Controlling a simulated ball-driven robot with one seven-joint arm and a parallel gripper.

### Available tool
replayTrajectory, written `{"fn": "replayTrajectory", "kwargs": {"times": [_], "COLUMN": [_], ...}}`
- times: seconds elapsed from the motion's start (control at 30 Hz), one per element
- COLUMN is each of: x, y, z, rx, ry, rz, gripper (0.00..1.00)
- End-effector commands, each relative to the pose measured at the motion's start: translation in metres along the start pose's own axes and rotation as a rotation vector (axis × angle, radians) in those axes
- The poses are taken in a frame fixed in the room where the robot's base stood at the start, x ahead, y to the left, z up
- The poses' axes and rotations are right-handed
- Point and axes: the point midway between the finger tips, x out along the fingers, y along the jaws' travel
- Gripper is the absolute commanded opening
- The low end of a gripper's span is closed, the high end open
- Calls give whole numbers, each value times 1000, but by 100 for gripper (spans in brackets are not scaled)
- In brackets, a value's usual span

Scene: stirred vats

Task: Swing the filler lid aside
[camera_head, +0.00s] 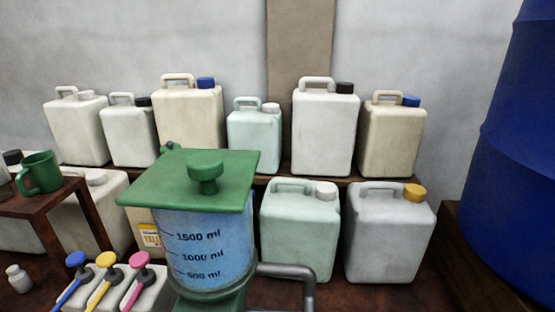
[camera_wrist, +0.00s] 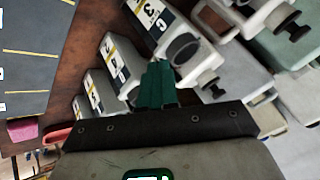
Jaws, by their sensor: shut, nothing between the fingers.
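The filler lid (camera_head: 186,185) is a flat green square plate with a round knob on top. It lies over the mouth of a clear filler vessel (camera_head: 205,250) that holds blue liquid and has millilitre marks. A small green lug, perhaps a hinge, shows at the lid's back left corner. My gripper (camera_wrist: 158,72) shows in the wrist view as green fingers shut together and empty, in front of a dark riveted bar. The lid is not recognisable in the wrist view, and my gripper is not seen in the head view, so their distance cannot be told.
Jerrycans (camera_head: 323,130) stand in rows behind the vessel. A grey pipe (camera_head: 290,270) runs at its right. A blue drum (camera_head: 520,160) stands far right. Numbered containers (camera_wrist: 165,35) lie beyond my fingers.

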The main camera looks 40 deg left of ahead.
Motion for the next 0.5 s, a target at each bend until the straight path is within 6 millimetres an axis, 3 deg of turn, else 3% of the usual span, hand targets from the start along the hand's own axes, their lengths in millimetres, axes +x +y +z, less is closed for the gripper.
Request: {"fn": "replayTrajectory", "kwargs": {"times": [0.17,0.27,0.4,0.5], "x": [-7,-22,-64,-106], "y": [-72,-131,-229,-293], "z": [-53,-87,-123,-135], "rx": [78,142,230,268], "ry": [58,59,-32,-155], "rz": [-216,-395,-683,-861], "gripper": [0,0,0,0]}}
